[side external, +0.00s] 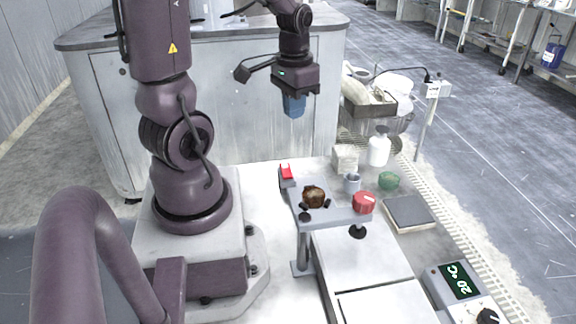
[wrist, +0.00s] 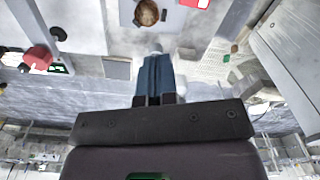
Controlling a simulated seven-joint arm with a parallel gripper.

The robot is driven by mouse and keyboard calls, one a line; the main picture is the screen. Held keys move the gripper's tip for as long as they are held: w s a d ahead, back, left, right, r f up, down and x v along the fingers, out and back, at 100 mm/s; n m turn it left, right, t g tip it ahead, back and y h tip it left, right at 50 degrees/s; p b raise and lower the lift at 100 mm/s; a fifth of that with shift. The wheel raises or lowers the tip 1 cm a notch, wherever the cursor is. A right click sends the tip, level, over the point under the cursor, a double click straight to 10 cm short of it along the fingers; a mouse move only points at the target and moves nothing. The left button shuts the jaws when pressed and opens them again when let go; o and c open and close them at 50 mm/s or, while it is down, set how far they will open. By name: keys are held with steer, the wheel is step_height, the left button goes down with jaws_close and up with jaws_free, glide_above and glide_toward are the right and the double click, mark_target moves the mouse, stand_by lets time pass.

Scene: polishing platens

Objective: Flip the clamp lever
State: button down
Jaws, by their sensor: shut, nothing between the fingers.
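A small red lever (side external: 286,170) stands at the left end of a grey raised fixture (side external: 345,217); I take it for the clamp lever. A brown round piece (side external: 313,196) sits on the fixture, with a red knob (side external: 363,203) to its right. My gripper (side external: 294,112), with blue fingers, hangs in the air well above the fixture, apart from the lever. Its fingers are shut and empty. The wrist view shows my gripper (wrist: 156,52) pointing toward the brown piece (wrist: 147,13). A red part (wrist: 195,3) is cut off at that view's top edge.
A grey cup (side external: 352,183), a green item (side external: 389,180), a white bottle (side external: 379,150) and a dark flat pad (side external: 408,213) lie behind and right of the fixture. A box with a display (side external: 460,284) is at lower right. The air around my gripper is clear.

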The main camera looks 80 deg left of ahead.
mark_target(287, 170)
steer(key=a+f+m, duration=0.4)
steer(key=a, duration=0.1)
steer(key=shift+s+a+f, duration=0.15)
steer(key=shift+a+f, duration=0.25)
step_height(287, 170, down, 14)
steer(key=shift+f, duration=0.1)
stand_by(0.4)
steer(key=shift+d+f, duration=0.1)
stand_by(0.6)
steer(key=shift+a+r, duration=0.35)
steer(key=shift+a, duration=0.4)
steer(key=shift+r, duration=0.1)
